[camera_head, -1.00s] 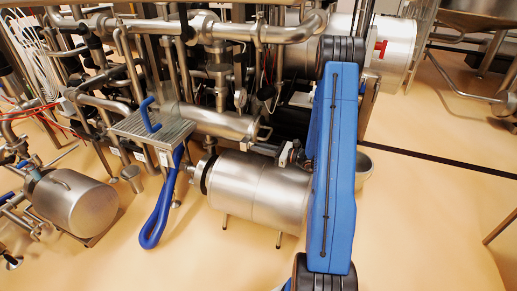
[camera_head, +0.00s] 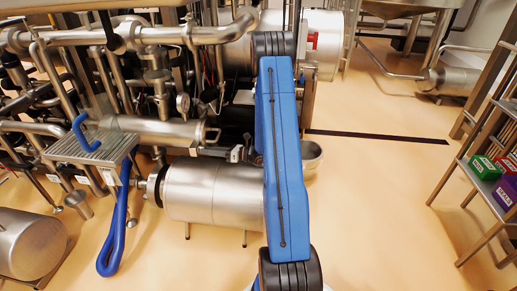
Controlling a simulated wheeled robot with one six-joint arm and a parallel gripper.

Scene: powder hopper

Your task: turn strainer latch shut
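A horizontal steel cylinder (camera_head: 165,131) with a small loop handle (camera_head: 211,133) at its right end lies among the pipes; it may be the strainer, but I cannot tell for sure. I cannot make out a latch or its position. A larger steel drum (camera_head: 212,194) lies below it on short legs. My blue arm link (camera_head: 281,160) stands upright in front of the drum's right end and hides what is behind it. I cannot make out my gripper or its fingers.
A ribbed steel plate (camera_head: 92,148) with a blue hose (camera_head: 115,230) hanging from it stands at the left. Another steel tank (camera_head: 28,243) lies at the lower left. A shelf rack (camera_head: 478,185) with red, green and purple boxes stands at the right. The floor between is clear.

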